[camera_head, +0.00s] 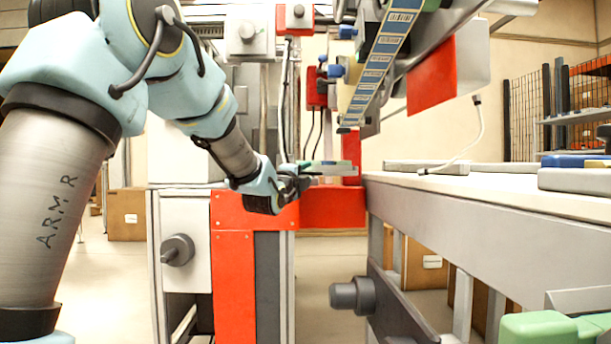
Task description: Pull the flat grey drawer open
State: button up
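Two grey-knobbed fronts show, and I cannot tell for certain which is the flat grey drawer. One is a dark grey flat panel (401,310) below the right-hand bench, with a thick round knob (352,295) sticking out to the left. The other is an upright pale grey panel (187,218) at the left, with a dark knob (177,250). Neither shows a clear gap. My gripper (300,181) is in the middle, above the red block and apart from both knobs. Its fingers are small and dark, overlapping in view a thin flat pale-green piece (328,167); contact is unclear.
A red block (333,207) stands just below my gripper. The long grey bench (470,230) fills the right, with a green object (548,327) at the front corner. A slanted tape strip (378,62) hangs above. Cardboard boxes (127,215) stand behind.

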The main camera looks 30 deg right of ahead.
grip_shut()
dwell(1.2)
